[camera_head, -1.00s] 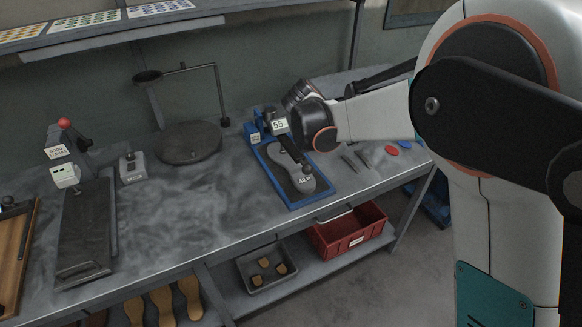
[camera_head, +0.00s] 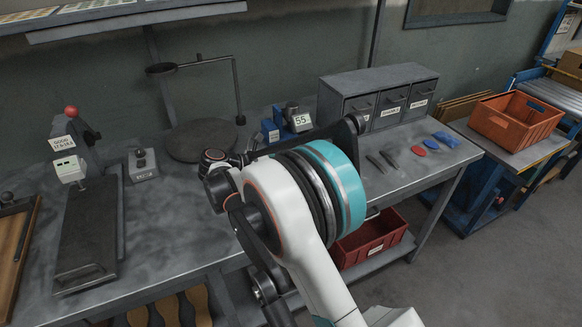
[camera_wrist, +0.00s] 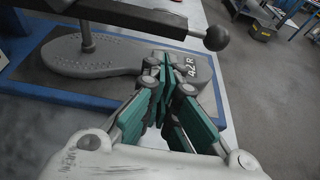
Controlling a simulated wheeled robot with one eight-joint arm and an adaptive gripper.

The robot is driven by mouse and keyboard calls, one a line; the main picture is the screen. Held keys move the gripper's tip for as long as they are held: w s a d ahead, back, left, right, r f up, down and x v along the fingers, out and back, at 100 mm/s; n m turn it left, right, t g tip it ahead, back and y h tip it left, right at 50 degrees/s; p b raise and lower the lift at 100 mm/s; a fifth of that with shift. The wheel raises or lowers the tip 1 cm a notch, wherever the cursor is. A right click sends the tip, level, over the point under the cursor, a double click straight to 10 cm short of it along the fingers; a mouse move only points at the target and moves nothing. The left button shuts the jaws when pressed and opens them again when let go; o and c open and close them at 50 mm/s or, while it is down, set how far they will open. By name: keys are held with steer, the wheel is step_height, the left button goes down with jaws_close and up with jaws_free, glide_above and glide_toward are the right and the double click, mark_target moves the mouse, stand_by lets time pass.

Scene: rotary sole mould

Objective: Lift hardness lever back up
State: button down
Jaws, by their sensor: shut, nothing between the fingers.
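The blue hardness tester (camera_head: 298,122) stands on the bench with its display reading 55; my arm hides most of its base in the head view. In the wrist view its dark lever (camera_wrist: 130,16) runs across the top and ends in a black ball knob (camera_wrist: 217,38). Below the lever, a grey sole (camera_wrist: 95,60) marked 42 R lies on the tester's blue base (camera_wrist: 45,100), with a metal post over it. My gripper (camera_wrist: 163,62) is shut and empty. Its tips appear over the sole, below and left of the knob, apart from it. The head view does not show the fingers clearly.
A grey drawer cabinet (camera_head: 378,92) stands behind and right of the tester. Dark strips, a red piece (camera_head: 418,150) and blue pieces lie right of my arm. A round stand (camera_head: 200,140) is at the back.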

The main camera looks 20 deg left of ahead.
steer(key=b+x, duration=0.1)
steer(key=x, duration=0.5)
steer(key=shift+w+d+f+b, duration=0.1)
steer(key=shift+b, duration=0.2)
steer(key=shift+d, duration=0.1)
